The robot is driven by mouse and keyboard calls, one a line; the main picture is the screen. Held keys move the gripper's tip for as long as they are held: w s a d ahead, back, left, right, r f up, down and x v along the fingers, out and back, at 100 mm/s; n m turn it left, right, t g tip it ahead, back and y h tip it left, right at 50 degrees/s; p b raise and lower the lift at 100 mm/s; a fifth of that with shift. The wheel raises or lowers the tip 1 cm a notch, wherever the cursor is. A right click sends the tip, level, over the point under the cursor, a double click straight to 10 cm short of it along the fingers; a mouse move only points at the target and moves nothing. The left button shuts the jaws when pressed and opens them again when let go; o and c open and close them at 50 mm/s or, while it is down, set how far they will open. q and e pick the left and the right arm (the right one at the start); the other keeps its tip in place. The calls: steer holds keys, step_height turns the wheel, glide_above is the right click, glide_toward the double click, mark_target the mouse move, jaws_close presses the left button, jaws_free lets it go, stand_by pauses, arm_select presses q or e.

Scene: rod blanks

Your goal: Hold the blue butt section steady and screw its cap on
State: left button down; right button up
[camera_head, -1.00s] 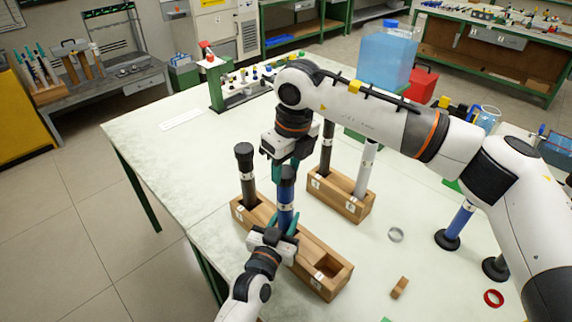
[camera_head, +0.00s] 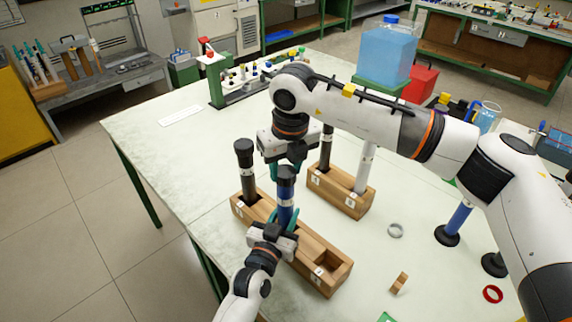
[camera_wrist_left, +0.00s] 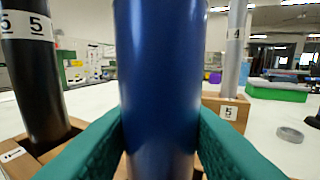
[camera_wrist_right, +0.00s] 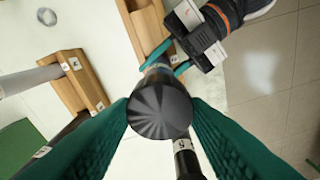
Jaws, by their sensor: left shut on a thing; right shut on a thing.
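The blue butt section (camera_head: 286,211) stands upright in the near wooden block (camera_head: 318,246). My left gripper (camera_head: 284,222) is shut around it above the block. In the left wrist view the blue tube (camera_wrist_left: 158,90) fills the space between the two teal fingers. A black ribbed cap (camera_wrist_right: 160,106) sits at the top of the section, between the fingers of my right gripper (camera_wrist_right: 160,108), which is shut on it from above. The cap also shows in the head view (camera_head: 287,174). Whether its thread is fully seated cannot be told.
A black rod (camera_head: 246,168) stands in the same block, left of the section. A second wooden block (camera_head: 347,202) behind holds a dark rod and a pale rod (camera_head: 366,167). A grey ring (camera_head: 396,230), red ring (camera_head: 493,294) and small wooden piece (camera_head: 399,283) lie right.

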steer(key=m+h, duration=0.1)
steer(key=m, duration=0.6)
steer(key=shift+a, duration=0.15)
steer(key=m, duration=0.5)
steer(key=shift+h, duration=0.4)
steer(key=m, duration=0.3)
steer(key=m+g, duration=0.1)
steer(key=m, duration=0.3)
steer(key=shift+w+h, duration=0.1)
steer(key=shift+h, duration=0.2)
steer(key=m+g, duration=0.1)
steer(key=m, duration=0.5)
steer(key=shift+m, duration=0.3)
steer(key=o, duration=0.9)
